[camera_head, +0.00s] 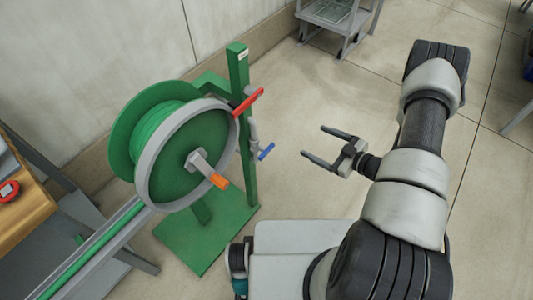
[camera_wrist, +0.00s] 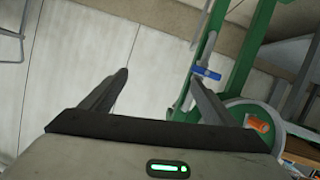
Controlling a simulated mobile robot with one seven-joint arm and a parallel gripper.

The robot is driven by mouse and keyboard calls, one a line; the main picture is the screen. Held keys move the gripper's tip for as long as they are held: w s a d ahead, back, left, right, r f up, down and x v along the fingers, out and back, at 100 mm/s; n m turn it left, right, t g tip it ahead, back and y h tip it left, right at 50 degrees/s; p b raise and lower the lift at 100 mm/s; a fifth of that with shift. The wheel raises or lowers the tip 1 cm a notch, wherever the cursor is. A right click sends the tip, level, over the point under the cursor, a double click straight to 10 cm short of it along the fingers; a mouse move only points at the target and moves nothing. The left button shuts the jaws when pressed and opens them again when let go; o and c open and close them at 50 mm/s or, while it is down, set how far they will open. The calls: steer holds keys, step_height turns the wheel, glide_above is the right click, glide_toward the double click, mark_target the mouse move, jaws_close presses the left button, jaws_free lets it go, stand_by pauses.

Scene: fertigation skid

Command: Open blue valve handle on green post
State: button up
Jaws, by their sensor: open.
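The blue valve handle (camera_head: 266,152) sits on a small grey valve (camera_head: 253,132) on the side of the green post (camera_head: 238,110). It also shows in the wrist view (camera_wrist: 207,73), just beyond the tip of the right finger in the picture. My gripper (camera_head: 312,142) is open and empty, to the right of the blue handle and apart from it in the head view. Both fingers (camera_wrist: 160,85) show in the wrist view with nothing between them. A red handle (camera_head: 248,102) is higher on the same post.
A green hose reel (camera_head: 150,140) with a grey rim and an orange crank grip (camera_head: 219,181) stands left of the post, on a green base plate (camera_head: 215,240). A wooden bench (camera_head: 25,200) is at far left. A grey cart (camera_head: 338,20) stands behind. Floor right of the post is clear.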

mark_target(268, 152)
steer(key=s+a+f+m+y+b, duration=0.1)
steer(key=s+a+f+y+b, duration=0.25)
steer(key=s, duration=0.65)
steer(key=shift+t, duration=0.4)
steer(key=x, duration=0.6)
steer(key=f+p+x, duration=0.1)
steer(key=x, duration=0.4)
steer(key=p+x, duration=0.1)
steer(key=x, duration=0.5)
steer(key=shift+a+f, duration=0.2)
steer(key=shift+a, duration=0.15)
steer(key=shift+c, duration=0.4)
steer(key=c, duration=1)
